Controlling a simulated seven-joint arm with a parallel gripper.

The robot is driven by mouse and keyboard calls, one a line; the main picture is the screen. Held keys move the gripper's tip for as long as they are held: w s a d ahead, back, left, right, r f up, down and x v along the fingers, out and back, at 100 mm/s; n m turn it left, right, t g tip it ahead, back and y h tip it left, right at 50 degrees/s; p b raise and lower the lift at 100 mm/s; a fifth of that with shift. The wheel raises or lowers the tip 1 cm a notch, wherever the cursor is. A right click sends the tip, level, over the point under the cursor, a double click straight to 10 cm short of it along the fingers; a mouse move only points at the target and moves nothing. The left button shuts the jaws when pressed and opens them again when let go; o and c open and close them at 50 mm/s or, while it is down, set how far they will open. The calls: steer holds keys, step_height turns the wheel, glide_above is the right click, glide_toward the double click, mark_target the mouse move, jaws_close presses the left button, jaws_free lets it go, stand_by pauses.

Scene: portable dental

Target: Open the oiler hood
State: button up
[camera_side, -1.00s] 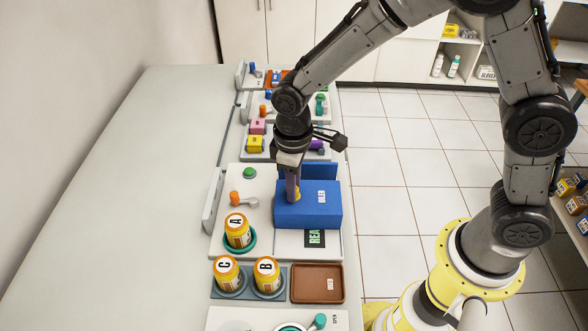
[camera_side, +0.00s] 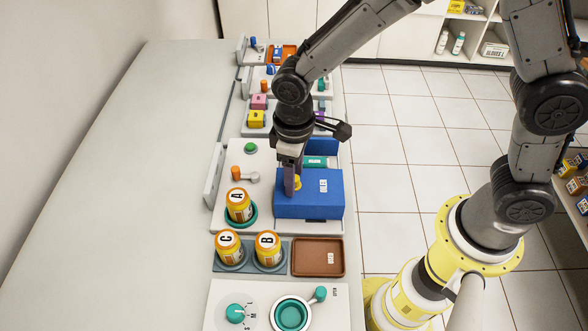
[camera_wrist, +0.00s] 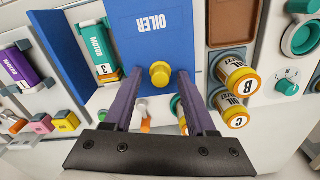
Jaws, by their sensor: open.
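The oiler hood (camera_side: 318,195) is a blue box with a white OILER label. In the wrist view the hood (camera_wrist: 150,35) carries a yellow knob (camera_wrist: 159,80). My gripper (camera_side: 293,190) is at the hood's left part in the side view, over the knob (camera_side: 298,182). The wrist view shows its purple fingers open, one on each side of the knob; contact cannot be told. In the wrist view the cartridge (camera_wrist: 97,45) lies beside the hood.
Bottles C (camera_side: 229,246) and B (camera_side: 268,248) stand nearer, beside an empty brown tray (camera_side: 318,268). An orange-tipped lever (camera_side: 240,173) is left of the hood.

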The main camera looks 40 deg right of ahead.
step_height(320, 180, up, 14)
stand_by(0.6)
steer(key=s+d+r+m+t, duration=0.35)
steer(key=d+r, duration=0.45)
steer(key=d, duration=0.4)
steer(key=s+d+f+m+t, duration=0.1)
steer(key=s+d+f, duration=0.1)
steer(key=s, duration=0.4)
steer(key=s+d+f+m+t, duration=0.1)
steer(key=s+d+f, duration=0.1)
steer(key=s+d, duration=0.2)
steer(key=s, duration=0.3)
steer(key=shift+d, duration=0.4)
